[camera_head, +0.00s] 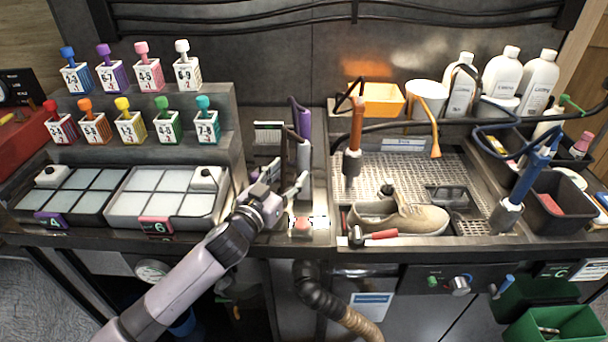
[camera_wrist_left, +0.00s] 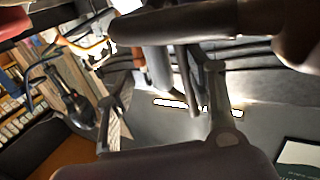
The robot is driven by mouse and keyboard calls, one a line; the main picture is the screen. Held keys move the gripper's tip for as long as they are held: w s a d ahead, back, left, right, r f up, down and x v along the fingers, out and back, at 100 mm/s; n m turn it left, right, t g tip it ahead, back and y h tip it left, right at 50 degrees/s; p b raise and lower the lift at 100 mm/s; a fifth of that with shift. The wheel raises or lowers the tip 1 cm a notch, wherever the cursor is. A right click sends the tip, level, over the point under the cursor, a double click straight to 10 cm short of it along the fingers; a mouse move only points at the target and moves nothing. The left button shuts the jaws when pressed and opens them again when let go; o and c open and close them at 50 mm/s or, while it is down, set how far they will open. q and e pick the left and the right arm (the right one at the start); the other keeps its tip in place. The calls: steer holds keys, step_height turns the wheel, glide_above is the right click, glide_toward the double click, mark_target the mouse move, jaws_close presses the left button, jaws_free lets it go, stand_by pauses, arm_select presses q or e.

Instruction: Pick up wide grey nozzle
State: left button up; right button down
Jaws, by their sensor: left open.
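A grey nozzle (camera_head: 303,156) stands upright in the rack near the middle of the head view, just in front of a taller purple nozzle (camera_head: 304,122). My left gripper (camera_head: 286,178) is open, just in front of and slightly left of the grey nozzle's lower part. Its fingers hide part of the rack there. In the left wrist view, a grey rounded shape (camera_wrist_left: 159,68) shows between the two spread fingers; I cannot tell for sure that it is the same nozzle. My right gripper is out of view.
An orange-handled tool (camera_head: 355,135) stands at the sink's left. Trays with light pads (camera_head: 165,181) are at left.

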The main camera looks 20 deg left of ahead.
mark_target(301, 162)
arm_select(q)
steer(key=shift+w+d, duration=0.15)
steer(key=shift+w, duration=0.9)
steer(key=w+p, duration=0.1)
steer(key=w+d, duration=0.1)
steer(key=w, duration=0.1)
steer(key=shift+w+d+r+p, duration=0.15)
steer(key=shift+w+p, duration=0.15)
steer(key=shift+p, duration=0.1)
steer(key=shift+w+d, duration=0.15)
steer(key=shift+w, duration=0.5)
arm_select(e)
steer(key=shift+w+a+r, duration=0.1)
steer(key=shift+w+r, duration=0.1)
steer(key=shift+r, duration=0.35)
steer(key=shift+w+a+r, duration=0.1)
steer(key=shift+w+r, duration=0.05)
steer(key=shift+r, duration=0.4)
arm_select(q)
steer(key=c, duration=0.5)
jaws_close()
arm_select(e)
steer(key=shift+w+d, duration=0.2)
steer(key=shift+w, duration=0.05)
